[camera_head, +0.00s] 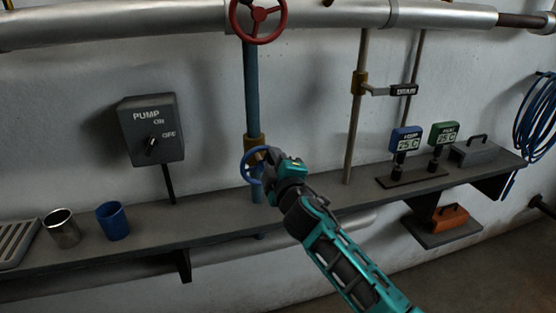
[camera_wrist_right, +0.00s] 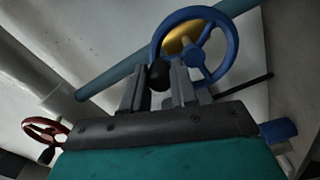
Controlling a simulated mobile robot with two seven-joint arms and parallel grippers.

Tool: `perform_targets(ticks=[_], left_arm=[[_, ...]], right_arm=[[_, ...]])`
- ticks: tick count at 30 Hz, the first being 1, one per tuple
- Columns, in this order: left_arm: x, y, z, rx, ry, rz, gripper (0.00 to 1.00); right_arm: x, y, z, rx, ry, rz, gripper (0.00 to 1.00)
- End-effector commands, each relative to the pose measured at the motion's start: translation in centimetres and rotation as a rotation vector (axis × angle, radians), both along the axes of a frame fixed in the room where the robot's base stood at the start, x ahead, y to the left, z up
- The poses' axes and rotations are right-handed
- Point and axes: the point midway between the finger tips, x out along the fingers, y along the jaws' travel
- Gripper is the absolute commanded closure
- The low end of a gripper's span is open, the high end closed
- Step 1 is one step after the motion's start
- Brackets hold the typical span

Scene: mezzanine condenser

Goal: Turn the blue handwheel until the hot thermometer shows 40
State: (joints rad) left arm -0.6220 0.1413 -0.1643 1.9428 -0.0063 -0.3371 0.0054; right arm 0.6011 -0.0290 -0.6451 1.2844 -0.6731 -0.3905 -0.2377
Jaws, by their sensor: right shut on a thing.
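The blue handwheel (camera_head: 246,168) is on the upright blue pipe, just above the shelf. My right gripper (camera_head: 270,158) is at its right side and covers part of it. In the right wrist view, the handwheel's rim and spokes (camera_wrist_right: 229,52) stand beyond the fingers. My right gripper (camera_wrist_right: 160,84) is shut on the wheel's black knob (camera_wrist_right: 159,74). Two small thermometers stand on the shelf, a blue one (camera_head: 406,133) and a green one (camera_head: 443,131). Both seem to read about 25 C; their labels are too small to tell which is hot. My left gripper is out of view.
A red handwheel (camera_head: 259,14) sits higher on the pipe. A grey pump switch box (camera_head: 150,118) is on the wall. A metal cup (camera_head: 62,230) and blue cup (camera_head: 113,222) stand left on the shelf (camera_head: 205,212). A drain tag (camera_head: 403,90) juts from a thin pipe.

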Motion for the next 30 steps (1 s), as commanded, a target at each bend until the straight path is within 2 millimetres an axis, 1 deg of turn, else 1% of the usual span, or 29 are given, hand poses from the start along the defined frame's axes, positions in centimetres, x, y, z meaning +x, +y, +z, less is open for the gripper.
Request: perform_targets(ticks=[3,9,25,26,30], left_arm=[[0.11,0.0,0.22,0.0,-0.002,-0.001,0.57],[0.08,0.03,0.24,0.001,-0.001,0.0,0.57],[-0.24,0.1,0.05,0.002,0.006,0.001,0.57],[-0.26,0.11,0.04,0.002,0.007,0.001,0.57],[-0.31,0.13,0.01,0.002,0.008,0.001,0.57]], right_arm=[[-0.07,0.25,0.2,-0.055,-0.019,0.001,1.0],[-0.14,0.45,0.24,-0.11,-0.037,0.001,1.0],[-0.18,0.55,0.22,-0.13,-0.044,0.001,1.0],[-0.18,0.55,0.22,-0.129,-0.043,0.001,0.7],[-0.18,0.55,0.22,-0.129,-0.043,0.001,0.57]])
